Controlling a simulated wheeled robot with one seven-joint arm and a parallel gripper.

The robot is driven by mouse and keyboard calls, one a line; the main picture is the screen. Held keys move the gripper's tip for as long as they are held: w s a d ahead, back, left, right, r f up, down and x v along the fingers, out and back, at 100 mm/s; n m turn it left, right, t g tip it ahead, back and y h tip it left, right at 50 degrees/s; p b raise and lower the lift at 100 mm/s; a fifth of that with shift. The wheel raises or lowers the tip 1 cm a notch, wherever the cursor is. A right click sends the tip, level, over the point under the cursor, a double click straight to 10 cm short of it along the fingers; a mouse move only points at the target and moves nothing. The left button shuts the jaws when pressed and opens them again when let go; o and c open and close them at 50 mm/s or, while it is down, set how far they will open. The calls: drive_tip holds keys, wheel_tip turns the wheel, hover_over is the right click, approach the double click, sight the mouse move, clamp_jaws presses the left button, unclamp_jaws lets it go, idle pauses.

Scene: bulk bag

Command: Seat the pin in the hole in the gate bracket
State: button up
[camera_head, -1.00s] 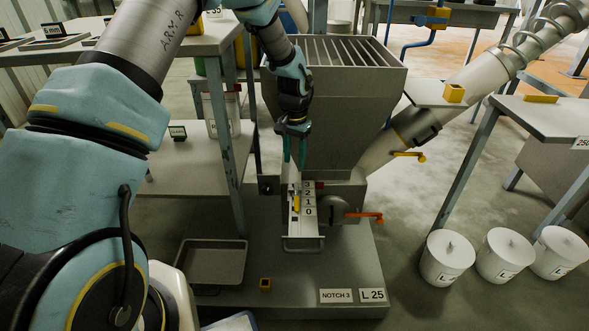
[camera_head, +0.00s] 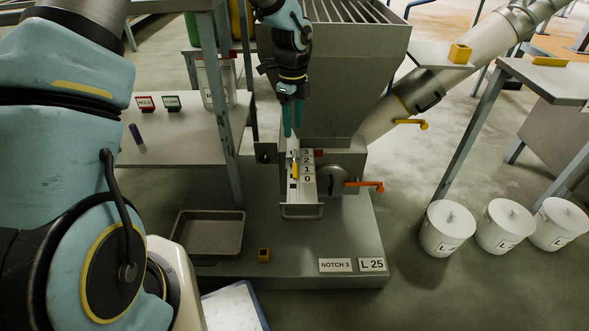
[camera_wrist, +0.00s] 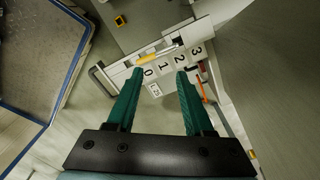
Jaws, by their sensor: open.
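The pin, with a yellow grip (camera_head: 294,170) and a metal shaft, lies along the pale gate slide below the hopper; the wrist view shows it (camera_wrist: 160,53) beside the numbers 0 to 3. The gate bracket (camera_head: 266,153), a small grey plate with a dark hole, stands left of the slide at the spout. My gripper (camera_head: 292,125) is above the upper end of the slide, fingers pointing down. In the wrist view my gripper (camera_wrist: 158,75) has its green fingers apart and nothing between them. The pin shows beyond the fingertips, apparently untouched.
An orange lever (camera_head: 365,184) sticks out right of the gate. A tray (camera_head: 208,233) and a small yellow block (camera_head: 263,254) are on the base plate, with a "NOTCH 3" card (camera_head: 335,265). White lidded buckets (camera_head: 446,228) stand at the right.

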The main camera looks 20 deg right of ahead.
sight(294, 163)
drive_tip(key=f+m+b, duration=0.2)
drive_tip(key=f+m, duration=0.2)
drive_tip(key=s+f+m+b, duration=0.1)
drive_tip(key=f+m+b, duration=0.1)
drive_tip(key=f+m, duration=0.1)
drive_tip(key=f+m+b, duration=0.2)
drive_tip(key=f+m, duration=0.2)
drive_tip(key=f, duration=0.1)
drive_tip(key=shift+s+a+m, duration=0.2)
drive_tip(key=shift+s+m, duration=0.1)
drive_tip(key=shift+r, duration=0.1)
drive_tip(key=shift+c, duration=0.2)
clamp_jaws()
idle(0.5)
